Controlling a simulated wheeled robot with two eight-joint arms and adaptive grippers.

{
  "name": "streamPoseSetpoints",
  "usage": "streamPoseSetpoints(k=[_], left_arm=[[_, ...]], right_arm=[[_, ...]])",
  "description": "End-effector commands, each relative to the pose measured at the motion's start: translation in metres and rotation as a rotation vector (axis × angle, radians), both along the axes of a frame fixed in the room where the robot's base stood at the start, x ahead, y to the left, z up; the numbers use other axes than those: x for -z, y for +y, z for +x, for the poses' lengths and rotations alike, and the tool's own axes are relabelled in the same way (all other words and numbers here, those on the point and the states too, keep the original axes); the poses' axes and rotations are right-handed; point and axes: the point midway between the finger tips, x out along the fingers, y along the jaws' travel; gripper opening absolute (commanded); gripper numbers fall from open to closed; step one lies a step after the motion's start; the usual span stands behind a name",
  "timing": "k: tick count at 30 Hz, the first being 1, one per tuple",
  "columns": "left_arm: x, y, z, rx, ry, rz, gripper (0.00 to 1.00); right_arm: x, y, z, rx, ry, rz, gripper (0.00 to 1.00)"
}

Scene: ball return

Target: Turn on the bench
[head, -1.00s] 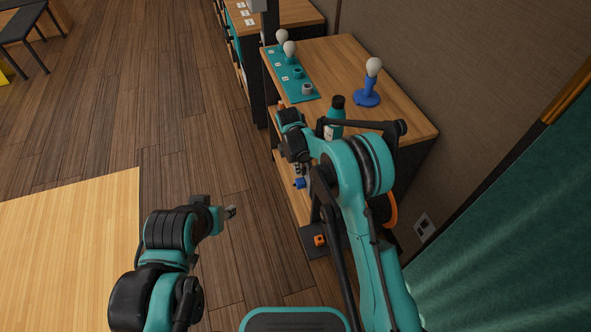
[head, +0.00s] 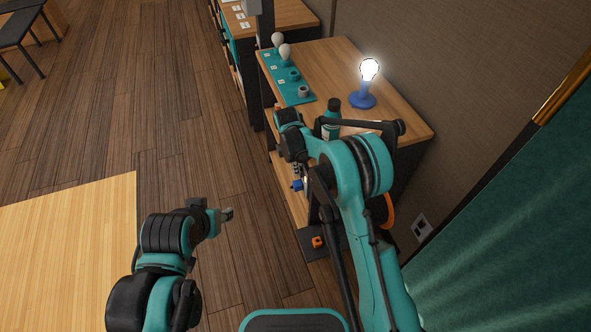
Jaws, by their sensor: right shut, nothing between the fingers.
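The wooden bench (head: 393,104) stands against the wall at the right. A blue lamp base (head: 362,100) on its top carries a bulb (head: 369,70) that glows bright white. My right gripper (head: 297,175) is low at the bench's front side, partly hidden by its own arm. It is shut and empty, just above a small blue part (head: 297,185); I cannot tell whether they touch. An orange part (head: 317,242) sits on a dark base below. My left gripper (head: 228,214) hangs over the floor, away from the bench; its finger opening is unclear.
A teal mat (head: 302,102) on the bench holds two unlit bulbs (head: 285,52) and ring-shaped sockets. A pale wooden table (head: 70,250) is at the left. The floor between is clear.

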Motion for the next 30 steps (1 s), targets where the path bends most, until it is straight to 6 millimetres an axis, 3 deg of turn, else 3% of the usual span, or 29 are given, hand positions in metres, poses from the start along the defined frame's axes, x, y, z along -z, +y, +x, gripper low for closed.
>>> streamPoseSetpoints(k=[8, 14, 15, 21, 30], left_arm=[[0.002, 0.000, 0.000, 0.000, 0.000, 0.000, 0.40], [0.009, 0.000, 0.000, 0.000, 0.000, 0.000, 0.40], [0.000, 0.000, 0.000, 0.000, 0.000, 0.000, 0.40], [-0.020, 0.000, 0.000, 0.000, 0.000, 0.000, 0.40], [-0.031, 0.000, 0.000, 0.000, 0.000, 0.000, 0.40]], right_arm=[[0.002, 0.005, -0.002, 0.000, 0.000, 0.000, 0.00], [0.007, 0.032, -0.013, 0.005, 0.000, 0.000, 0.00], [-0.009, 0.033, -0.013, 0.006, 0.000, -0.001, 0.00], [-0.055, 0.048, -0.018, 0.007, 0.000, 0.000, 0.00], [-0.087, 0.060, -0.022, 0.008, 0.000, 0.000, 0.00]])
